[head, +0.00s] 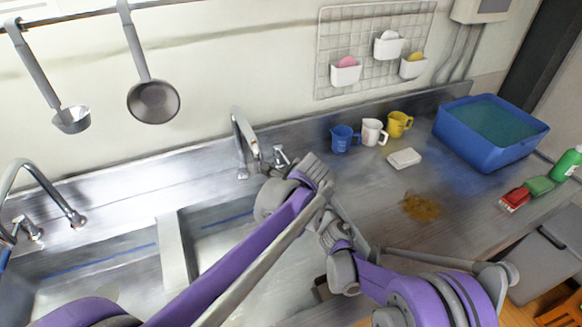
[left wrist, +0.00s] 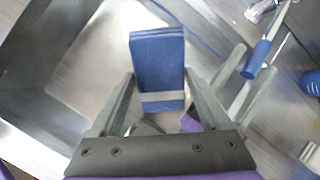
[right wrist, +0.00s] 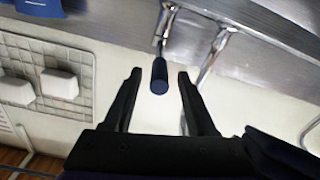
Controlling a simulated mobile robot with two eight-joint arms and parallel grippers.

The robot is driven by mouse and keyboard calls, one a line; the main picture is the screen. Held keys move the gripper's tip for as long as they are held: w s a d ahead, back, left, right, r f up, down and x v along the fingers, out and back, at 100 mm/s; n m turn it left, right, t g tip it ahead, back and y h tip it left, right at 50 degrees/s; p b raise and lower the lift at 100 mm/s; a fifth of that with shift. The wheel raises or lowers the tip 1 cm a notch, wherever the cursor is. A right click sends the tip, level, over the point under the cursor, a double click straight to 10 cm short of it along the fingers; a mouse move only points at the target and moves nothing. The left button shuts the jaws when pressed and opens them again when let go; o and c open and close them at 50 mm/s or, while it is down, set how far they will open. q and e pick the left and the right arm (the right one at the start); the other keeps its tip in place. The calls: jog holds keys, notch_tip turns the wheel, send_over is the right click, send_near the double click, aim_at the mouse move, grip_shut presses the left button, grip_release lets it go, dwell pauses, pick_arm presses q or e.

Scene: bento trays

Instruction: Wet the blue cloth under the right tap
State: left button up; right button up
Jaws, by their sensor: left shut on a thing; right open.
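The blue cloth (left wrist: 157,50) is a folded block in the left wrist view. My left gripper (left wrist: 160,82) is shut on its lower end and holds it over the steel sink basin (left wrist: 60,70). The right tap (head: 241,135) stands behind the right basin in the head view; its spout (right wrist: 218,45) also shows in the right wrist view. A lever with a dark blue grip (right wrist: 160,85) lies between the open fingers of my right gripper (right wrist: 159,74). In the head view, my arms overlap and hide the cloth and both sets of fingertips.
A left tap (head: 40,180) stands at the left basin. Several cups, including a blue cup (head: 343,138), stand right of the sink near a white block (head: 404,158), a brown spill (head: 421,207) and a blue water tub (head: 480,150). A ladle (head: 72,119) hangs above.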

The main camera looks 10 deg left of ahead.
aim_at(291, 165)
jog(key=x, duration=0.5)
jog(key=shift+w+a, duration=0.15)
jog(key=shift+w, duration=0.15)
grip_shut()
dwell(1.1)
